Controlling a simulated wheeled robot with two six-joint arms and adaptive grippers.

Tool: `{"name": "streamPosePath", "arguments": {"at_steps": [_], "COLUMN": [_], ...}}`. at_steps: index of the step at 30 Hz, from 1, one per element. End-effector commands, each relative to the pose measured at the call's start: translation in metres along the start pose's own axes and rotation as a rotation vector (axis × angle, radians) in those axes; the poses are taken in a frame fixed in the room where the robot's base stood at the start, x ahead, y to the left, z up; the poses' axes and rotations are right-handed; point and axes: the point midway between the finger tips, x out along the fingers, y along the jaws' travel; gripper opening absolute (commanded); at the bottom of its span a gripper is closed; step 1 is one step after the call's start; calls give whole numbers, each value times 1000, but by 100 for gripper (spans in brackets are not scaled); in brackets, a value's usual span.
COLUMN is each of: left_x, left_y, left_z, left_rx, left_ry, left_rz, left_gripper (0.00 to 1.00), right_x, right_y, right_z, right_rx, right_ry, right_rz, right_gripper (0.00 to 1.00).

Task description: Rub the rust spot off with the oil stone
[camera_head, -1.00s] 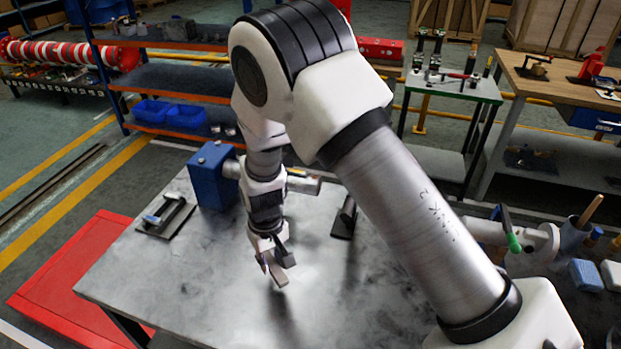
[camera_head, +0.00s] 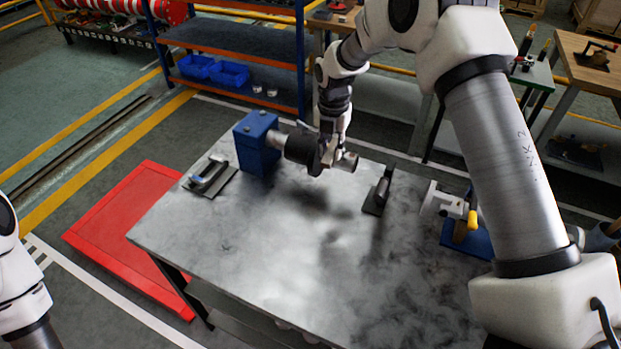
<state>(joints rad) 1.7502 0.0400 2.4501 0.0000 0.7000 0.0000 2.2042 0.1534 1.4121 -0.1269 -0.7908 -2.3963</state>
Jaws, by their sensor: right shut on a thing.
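A shaft (camera_head: 283,141) juts to the right from a blue block (camera_head: 256,140) at the back of the grey workbench (camera_head: 250,230). A wide dark section and a grey end (camera_head: 347,161) show along it. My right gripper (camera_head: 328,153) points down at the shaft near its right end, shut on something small. I take this to be the oil stone, but the fingers and shaft hide it. I cannot tell whether it touches the shaft. No rust spot can be made out. Part of my left arm shows at the left edge; its gripper is outside the view.
A handled plate tool (camera_head: 209,178) lies left of the blue block. A dark handled tool (camera_head: 379,190) stands right of the shaft. A metal device with a yellow handle (camera_head: 463,218) is at the right. The bench front is clear. A red platform (camera_head: 130,235) lies on the floor.

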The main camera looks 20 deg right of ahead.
Motion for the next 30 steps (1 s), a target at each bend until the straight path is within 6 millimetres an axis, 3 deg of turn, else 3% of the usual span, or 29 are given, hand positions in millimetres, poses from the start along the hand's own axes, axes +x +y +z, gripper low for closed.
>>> {"name": "streamPosePath", "arguments": {"at_steps": [1, 3, 6, 9, 24, 30], "left_x": [-20, -32, -49, -55, -19, -17], "left_y": [0, 0, 0, 0, 0, 0], "left_z": [0, 0, 0, 0, 0, 0], "left_rx": [0, 0, 0, 0, 0, 0], "left_ry": [0, 0, 0, 0, 0, 0], "left_rz": [0, 0, 0, 0, 0, 0], "left_gripper": [40, 40, 40, 40, 40, 40], "right_x": [-20, -32, -43, -40, 10, 15], "right_y": [-7, -19, -34, -45, -45, -45], "right_z": [17, 37, 55, 57, 56, 56], "right_rx": [-7, 14, 61, 84, 86, 86], "right_ry": [0, 0, 2, 3, 1, 0], "right_rz": [4, 2, -1, -1, -1, 0], "right_gripper": [0, 0, 0, 0, 0, 0]}}
